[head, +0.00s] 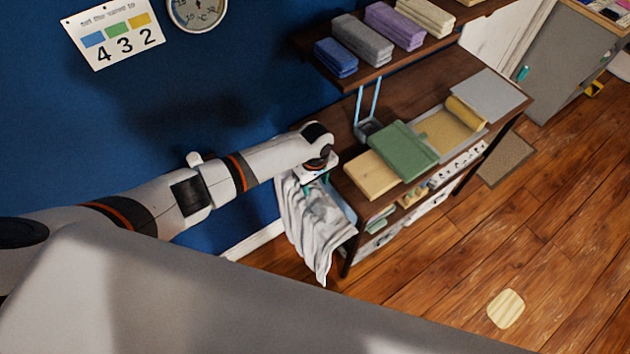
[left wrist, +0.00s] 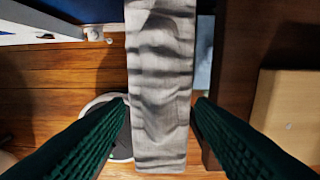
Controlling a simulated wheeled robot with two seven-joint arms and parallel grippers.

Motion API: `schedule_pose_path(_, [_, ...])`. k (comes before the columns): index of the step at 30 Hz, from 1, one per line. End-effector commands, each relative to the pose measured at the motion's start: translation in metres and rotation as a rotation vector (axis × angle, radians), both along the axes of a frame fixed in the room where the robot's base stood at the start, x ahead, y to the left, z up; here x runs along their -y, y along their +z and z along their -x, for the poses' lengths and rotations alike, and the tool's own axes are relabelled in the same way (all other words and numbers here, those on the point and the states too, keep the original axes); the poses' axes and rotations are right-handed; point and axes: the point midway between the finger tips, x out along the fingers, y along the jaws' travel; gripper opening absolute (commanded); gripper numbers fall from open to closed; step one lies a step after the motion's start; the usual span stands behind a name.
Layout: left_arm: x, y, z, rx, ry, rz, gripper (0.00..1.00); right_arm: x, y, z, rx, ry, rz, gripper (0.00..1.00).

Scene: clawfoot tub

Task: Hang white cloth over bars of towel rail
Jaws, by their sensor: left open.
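The white cloth (head: 312,225) hangs in loose folds at the left end of the dark wooden table. In the left wrist view the cloth (left wrist: 160,85) is a long pale strip running down between my two green fingers. My left gripper (head: 317,172) is at the top of the cloth. In the left wrist view the gripper (left wrist: 162,103) is open, one finger on each side of the cloth, with narrow gaps between. The bars of the towel rail cannot be made out clearly; the cloth and my arm cover that area. My right gripper is not in view.
The table (head: 463,70) holds a green book (head: 405,150), a tan block (head: 371,175) and a yellow roll (head: 466,112). A wall shelf (head: 385,68) with folded towels is above it. A blue wall is behind my arm. The wooden floor at right is mostly clear.

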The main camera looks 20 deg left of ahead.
Motion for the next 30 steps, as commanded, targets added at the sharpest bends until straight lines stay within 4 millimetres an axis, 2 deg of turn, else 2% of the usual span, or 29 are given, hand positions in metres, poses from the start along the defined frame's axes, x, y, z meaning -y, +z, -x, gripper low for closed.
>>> schedule_pose_path(12, [0.0,0.016,0.0,-0.001,0.0,0.001,0.5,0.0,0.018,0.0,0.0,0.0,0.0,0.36])
schedule_pose_path(24, [0.0,0.018,0.0,0.0,0.0,0.001,0.5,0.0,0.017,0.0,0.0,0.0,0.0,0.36])
schedule_pose_path(26, [0.0,0.022,0.0,0.0,0.0,0.001,0.5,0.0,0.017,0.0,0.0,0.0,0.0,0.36])
schedule_pose_path(30, [0.001,0.044,-0.001,0.003,-0.001,0.002,0.5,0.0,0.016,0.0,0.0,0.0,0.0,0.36])
